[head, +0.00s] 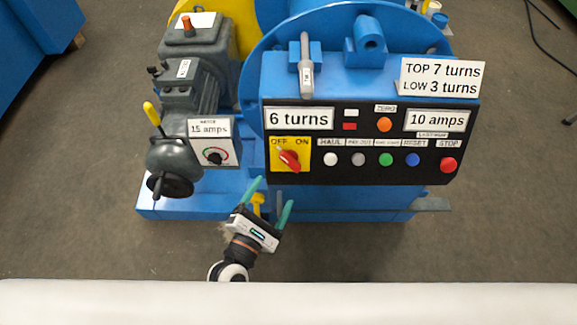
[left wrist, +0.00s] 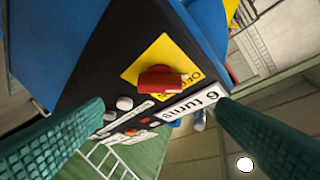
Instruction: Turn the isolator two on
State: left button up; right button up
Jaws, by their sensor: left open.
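The isolator is a red rotary handle (head: 289,160) on a yellow plate (head: 304,146) marked OFF and ON, at the left end of the black control panel. In the head view the handle slants from upper left to lower right, its upper end toward OFF. In the left wrist view the red handle (left wrist: 160,80) stands out from the yellow plate (left wrist: 160,52), ahead of the fingers. My left gripper (head: 273,193) is open and empty, below and slightly left of the isolator, apart from it; its green fingers (left wrist: 160,105) frame the left wrist view. My right gripper is not in view.
Several buttons (head: 386,159) sit right of the isolator, with a red STOP button (head: 448,165) at the far end. A grey motor unit with a dark handwheel (head: 170,185) and a yellow lever (head: 152,113) stands left. The floor in front of the blue base (head: 330,205) is clear.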

aim_at(289, 162)
pick_arm(q)
jog(key=x, duration=0.8)
jog(key=shift+w+d, duration=0.1)
jog(key=shift+w, duration=0.3)
jog(key=c, duration=1)
jog(key=shift+r+m+g+h+p, duration=0.25)
jog(key=shift+m+g+p, duration=0.35)
jog(key=shift+m+p, duration=0.65)
jog(key=m+g+p, duration=0.2)
jog(key=m+p, duration=0.2)
jog(key=p, duration=0.2)
jog(key=m+g+y+p, duration=0.1)
jog(key=m+g+p, duration=0.2)
jog(key=p, duration=0.3)
jog(key=r+m+g+p, duration=0.1)
jog(key=m+g+p, duration=0.1)
jog(key=m+p, duration=0.3)
jog(key=shift+w+r+m+g+y+p, duration=0.1)
jog(key=shift+w+m+g+y+p, duration=0.25)
jog(key=shift+m, duration=0.2)
jog(key=shift+m+g+y+p, duration=0.3)
jog(key=shift+m+p, duration=0.2)
jog(key=shift+p, duration=0.35)
jog(key=shift+m+p, duration=0.3)
jog(key=shift+p, duration=0.05)
jog(key=shift+y, duration=0.3)
